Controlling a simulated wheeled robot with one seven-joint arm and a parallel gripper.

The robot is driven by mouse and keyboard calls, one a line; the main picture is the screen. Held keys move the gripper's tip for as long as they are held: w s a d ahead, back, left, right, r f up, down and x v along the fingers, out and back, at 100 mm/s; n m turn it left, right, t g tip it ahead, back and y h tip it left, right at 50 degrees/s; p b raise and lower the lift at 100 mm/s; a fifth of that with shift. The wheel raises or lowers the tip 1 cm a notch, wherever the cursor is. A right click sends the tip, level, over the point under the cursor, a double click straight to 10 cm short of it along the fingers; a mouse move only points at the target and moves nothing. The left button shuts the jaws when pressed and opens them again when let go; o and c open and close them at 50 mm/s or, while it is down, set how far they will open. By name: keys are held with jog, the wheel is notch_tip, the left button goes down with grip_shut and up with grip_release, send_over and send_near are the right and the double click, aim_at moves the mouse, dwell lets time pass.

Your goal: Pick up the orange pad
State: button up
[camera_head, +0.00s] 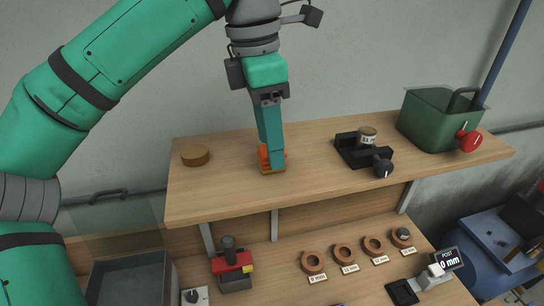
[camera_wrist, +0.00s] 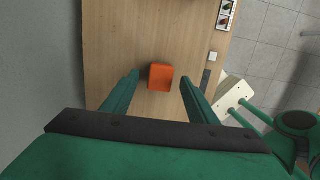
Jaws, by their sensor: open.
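The orange pad (camera_wrist: 160,77) lies on the wooden shelf in the wrist view, between the two spread green fingers of my gripper (camera_wrist: 158,80). Bare space shows between the pad and each finger. In the head view my gripper (camera_head: 273,163) points down at the middle of the shelf, and its finger hides most of the orange pad (camera_head: 263,158). Only orange edges show beside the fingertip. My gripper is open, with nothing held. The exact height of the fingertips against the pad is hard to tell.
On the shelf (camera_head: 222,203) stand a round wooden disc (camera_head: 195,155) at left, a black fixture (camera_head: 362,152) at right and a green box (camera_head: 436,118) with a red knob farther right. Below are several copper-coloured rings, a red-and-black device (camera_head: 233,268) and a grey bin (camera_head: 128,282).

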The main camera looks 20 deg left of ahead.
jog(key=shift+w+d+f, duration=0.1)
jog(key=shift+d+f, duration=0.05)
jog(key=shift+f, duration=1.1)
jog(key=c, duration=1.2)
jog(key=shift+c, duration=0.2)
jog(key=shift+r, duration=0.6)
notch_tip(320, 180, up, 2)
jog(key=shift+r, duration=0.15)
jog(key=s+d+r, duration=0.2)
jog(key=s+r, duration=0.7)
jog(key=s, duration=0.5)
jog(key=shift+d+r, duration=0.2)
jog(key=shift+r, duration=0.05)
